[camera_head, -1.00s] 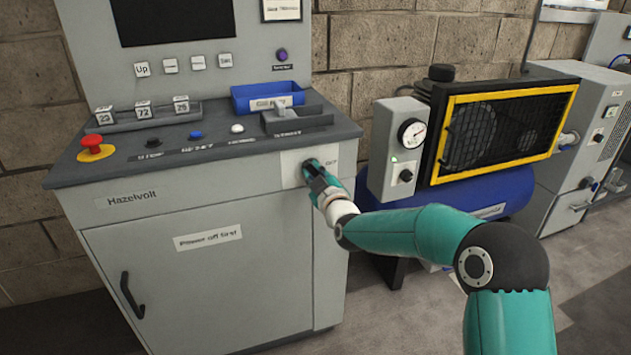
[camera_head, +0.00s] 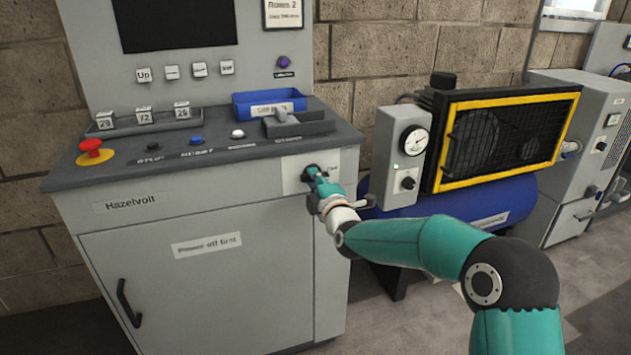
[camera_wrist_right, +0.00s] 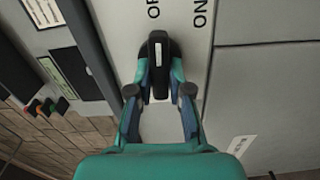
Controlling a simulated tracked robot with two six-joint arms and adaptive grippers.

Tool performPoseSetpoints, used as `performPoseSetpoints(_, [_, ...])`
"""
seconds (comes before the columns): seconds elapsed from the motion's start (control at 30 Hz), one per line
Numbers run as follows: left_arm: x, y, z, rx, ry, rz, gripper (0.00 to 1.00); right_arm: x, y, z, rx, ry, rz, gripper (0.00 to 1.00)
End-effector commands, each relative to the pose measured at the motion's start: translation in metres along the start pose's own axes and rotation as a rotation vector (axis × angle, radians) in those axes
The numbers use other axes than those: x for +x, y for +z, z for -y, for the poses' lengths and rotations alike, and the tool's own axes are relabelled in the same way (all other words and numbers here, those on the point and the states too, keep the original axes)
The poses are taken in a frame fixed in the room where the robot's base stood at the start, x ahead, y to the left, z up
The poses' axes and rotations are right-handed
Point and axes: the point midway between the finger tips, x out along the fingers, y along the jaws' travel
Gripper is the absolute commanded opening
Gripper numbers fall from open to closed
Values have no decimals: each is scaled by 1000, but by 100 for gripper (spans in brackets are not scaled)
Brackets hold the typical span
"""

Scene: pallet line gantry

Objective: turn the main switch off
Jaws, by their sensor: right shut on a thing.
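The main switch is a black rotary handle (camera_wrist_right: 158,68) with a pale mark, on a light plate (camera_head: 293,172) at the upper right of the grey cabinet's front. My right gripper (camera_head: 315,178) is at this switch; in the wrist view its two fingers (camera_wrist_right: 160,88) sit either side of the handle, shut on it. There the handle points up the picture, in line with the partly cut-off OFF label (camera_wrist_right: 153,8); the ON label (camera_wrist_right: 200,14) is off to its right. My gripper hides part of the switch in the head view. My left gripper is not in view.
The cabinet top holds a red emergency button (camera_head: 92,148), a blue bin (camera_head: 268,103) and a grey lever block (camera_head: 297,123). A compressor with a yellow-framed grille (camera_head: 505,135) and blue tank (camera_head: 470,200) stands to the right, close to my right arm.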

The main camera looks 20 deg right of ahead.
Motion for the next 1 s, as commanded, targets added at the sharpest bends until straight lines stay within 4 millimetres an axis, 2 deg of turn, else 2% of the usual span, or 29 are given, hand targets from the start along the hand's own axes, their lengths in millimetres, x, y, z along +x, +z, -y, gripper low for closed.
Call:
performPoseSetpoints(0.3, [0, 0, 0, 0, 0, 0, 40, 0, -4, 5, -86, -9, -8, 0])
performPoseSetpoints(0.7, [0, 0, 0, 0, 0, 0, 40, 0, -5, 6, -94, -12, -10, 0])
performPoseSetpoints(0.73, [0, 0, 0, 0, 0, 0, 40, 0, -5, 7, -94, -12, -10, 22])
performPoseSetpoints(0.87, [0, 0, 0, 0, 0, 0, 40, 0, -4, 6, -92, -10, -8, 44])
performPoseSetpoints(1.0, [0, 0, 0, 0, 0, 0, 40, 0, -2, 4, -91, -7, -5, 44])
